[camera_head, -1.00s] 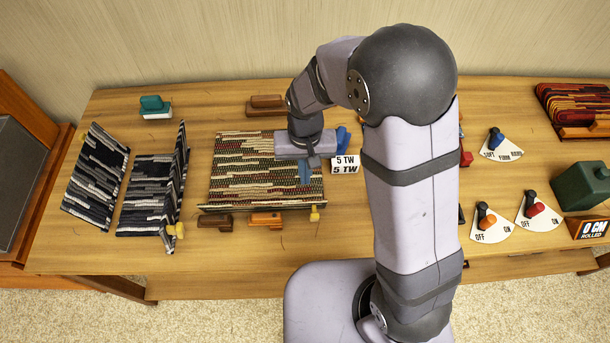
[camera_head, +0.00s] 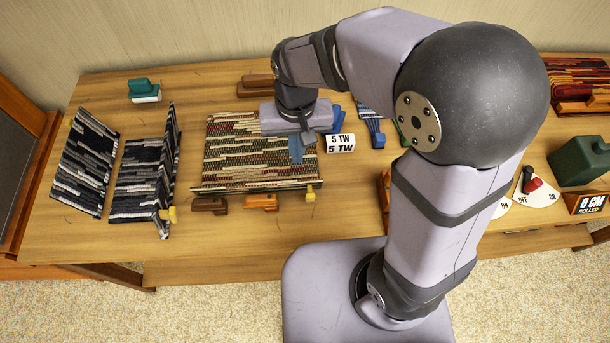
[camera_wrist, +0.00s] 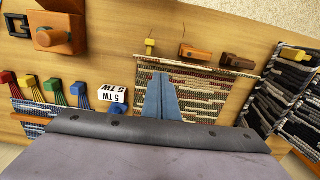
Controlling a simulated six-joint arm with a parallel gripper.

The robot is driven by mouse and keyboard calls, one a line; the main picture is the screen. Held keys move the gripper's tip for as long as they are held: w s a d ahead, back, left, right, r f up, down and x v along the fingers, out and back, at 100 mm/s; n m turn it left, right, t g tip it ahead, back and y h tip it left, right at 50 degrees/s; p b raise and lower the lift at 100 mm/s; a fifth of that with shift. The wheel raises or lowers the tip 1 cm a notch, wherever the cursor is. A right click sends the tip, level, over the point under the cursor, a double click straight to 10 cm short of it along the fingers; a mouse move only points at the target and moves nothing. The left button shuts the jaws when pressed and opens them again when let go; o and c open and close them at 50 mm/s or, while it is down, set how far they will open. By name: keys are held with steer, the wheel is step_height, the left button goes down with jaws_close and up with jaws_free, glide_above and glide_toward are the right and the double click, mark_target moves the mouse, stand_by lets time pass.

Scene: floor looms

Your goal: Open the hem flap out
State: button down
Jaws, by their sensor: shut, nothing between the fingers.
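A striped green, red and cream woven mat (camera_head: 235,150) lies on the table, and it also shows in the wrist view (camera_wrist: 205,92). A narrow raised strip (camera_head: 245,187) runs along its front edge, with a yellow tab (camera_head: 310,193) at the right end. The tab also shows in the wrist view (camera_wrist: 150,46). I cannot tell how far this strip is folded. My gripper (camera_head: 301,150) is shut and empty above the right part of the mat, behind the tab. Its blue fingers (camera_wrist: 161,80) point toward the tab edge and stay apart from the tab.
Black-grey mats stand at left, one with a yellow tab (camera_head: 168,214). Brown (camera_head: 210,205) and orange (camera_head: 262,202) handled tools lie before the striped mat. A "5 TW" sign (camera_head: 340,142) stands at right. Dials and a green container (camera_head: 582,160) are farther right.

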steer(key=s+d+f+n, duration=0.1)
steer(key=s+n, duration=0.3)
steer(key=n, duration=1.4)
steer(key=s+d+f+n+g, duration=0.1)
steer(key=s+n, duration=0.3)
steer(key=n, duration=1.3)
steer(key=shift+s+f+n, duration=0.35)
steer(key=shift+f+n, duration=0.05)
steer(key=shift+f, duration=0.25)
steer(key=shift+d, duration=0.1)
step_height(320, 180, down, 10)
steer(key=s, duration=0.1)
steer(key=shift+w+r+p, duration=0.25)
steer(key=shift+w+p, duration=0.35)
steer(key=shift+w, duration=0.35)
steer(key=shift+w+r+p, duration=0.25)
steer(key=shift+w+p, duration=0.35)
steer(key=shift+w, duration=0.35)
